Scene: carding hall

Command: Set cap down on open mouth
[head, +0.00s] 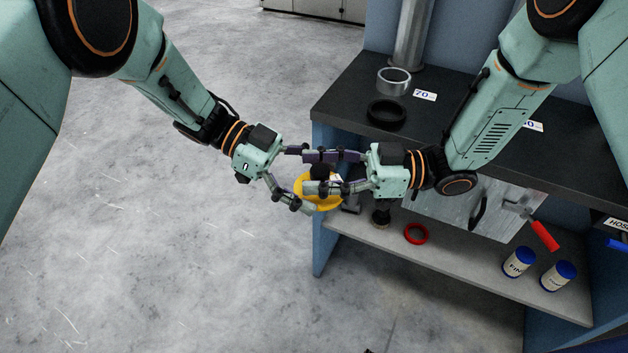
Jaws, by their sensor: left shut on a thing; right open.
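A round yellow piece (325,199), which looks like the cap, is held in the air in front of the bench. My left gripper (308,180) is shut on it from the left. My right gripper (328,172) is open and reaches in from the right, its fingers overlapping the yellow piece and the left fingers in the picture. Whether the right fingers touch it cannot be told. A dark round part shows between the fingers. A short grey metal ring (394,81) with an open top stands on the black bench top, and a black ring (386,112) lies before it.
The bench top (345,95) carries a white 70 label (424,95) and a metal pipe (412,35). The shelf below (370,238) holds a red ring (416,233), a red-handled tool (545,235) and two blue-lidded tins (518,262). Floor at left is clear.

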